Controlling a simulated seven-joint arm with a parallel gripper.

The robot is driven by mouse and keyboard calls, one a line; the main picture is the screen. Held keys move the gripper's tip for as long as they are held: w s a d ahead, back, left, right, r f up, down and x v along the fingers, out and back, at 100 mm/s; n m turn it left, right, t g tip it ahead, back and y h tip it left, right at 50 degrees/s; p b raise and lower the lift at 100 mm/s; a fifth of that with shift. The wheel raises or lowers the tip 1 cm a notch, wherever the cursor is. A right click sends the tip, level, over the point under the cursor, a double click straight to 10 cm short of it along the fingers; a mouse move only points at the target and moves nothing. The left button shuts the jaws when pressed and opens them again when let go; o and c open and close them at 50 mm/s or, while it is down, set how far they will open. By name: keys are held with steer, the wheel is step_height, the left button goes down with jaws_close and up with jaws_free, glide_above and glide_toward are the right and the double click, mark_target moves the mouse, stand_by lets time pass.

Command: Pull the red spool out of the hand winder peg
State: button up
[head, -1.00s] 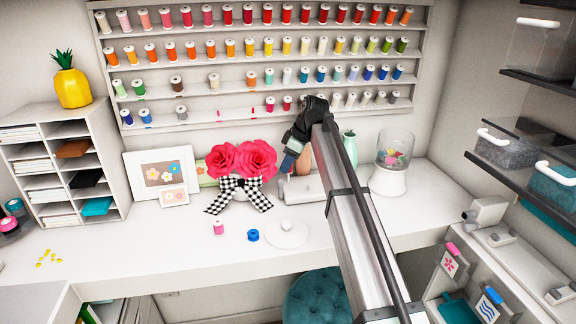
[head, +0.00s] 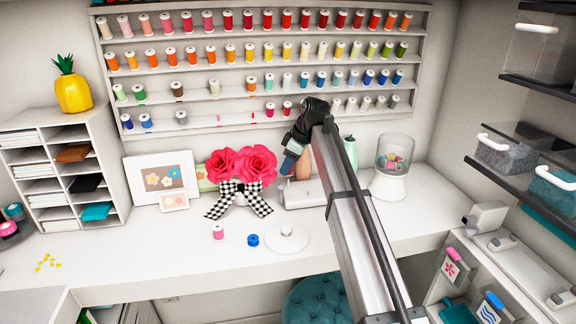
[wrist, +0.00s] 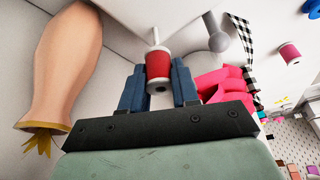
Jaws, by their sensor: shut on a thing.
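In the wrist view the red spool (wrist: 158,68) sits between the two blue fingers of my gripper (wrist: 159,88), which is shut on it. A thin white peg (wrist: 156,36) lines up with the spool's far end. I cannot tell how much of the peg is inside the spool. The white hand winder (head: 303,193) stands on the desk in the head view, and my gripper (head: 290,162) is above it. The spool is hidden in the head view.
Red flowers with a checkered bow (head: 240,170) stand left of the gripper. A peach vase (wrist: 72,65) is close by in the wrist view. A pink spool (head: 218,232), a blue spool (head: 253,240) and a round white plate (head: 287,238) lie in front. Thread shelves (head: 260,90) rise behind.

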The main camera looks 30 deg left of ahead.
steer(key=shift+r, duration=0.15)
steer(key=shift+r, duration=1.4)
steer(key=shift+r, duration=0.1)
step_height(320, 180, up, 3)
steer(key=shift+f, duration=0.1)
